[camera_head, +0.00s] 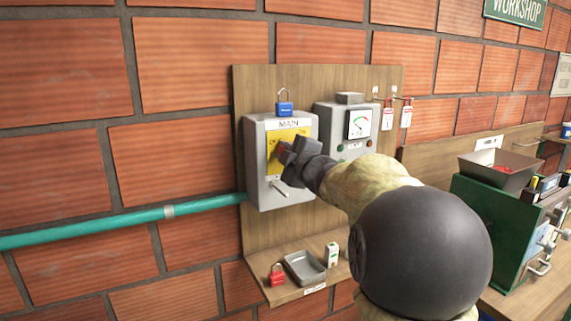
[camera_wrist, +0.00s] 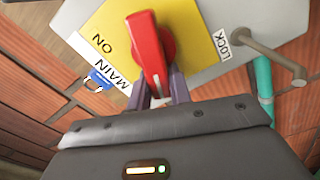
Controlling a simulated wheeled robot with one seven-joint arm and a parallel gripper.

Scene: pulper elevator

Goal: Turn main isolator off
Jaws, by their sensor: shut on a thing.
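The main isolator is a grey box (camera_head: 258,180) labelled MAIN on a wooden backboard, with a yellow plate (camera_head: 273,165). In the wrist view its red rotary handle (camera_wrist: 149,48) sits on the yellow plate (camera_wrist: 196,28), beside the word ON. My gripper (camera_wrist: 160,92) is shut on the lower end of the red handle, one dark finger on each side. In the head view my gripper (camera_head: 288,156) is at the front of the box, and my wrist hides part of the plate. A metal lever or rod (camera_wrist: 262,52) shows by the LOCK label.
A blue padlock (camera_head: 284,104) is on top of the box. Below, a shelf holds a red padlock (camera_head: 277,274) and grey tray (camera_head: 305,267). A green machine (camera_head: 490,230) is at right.

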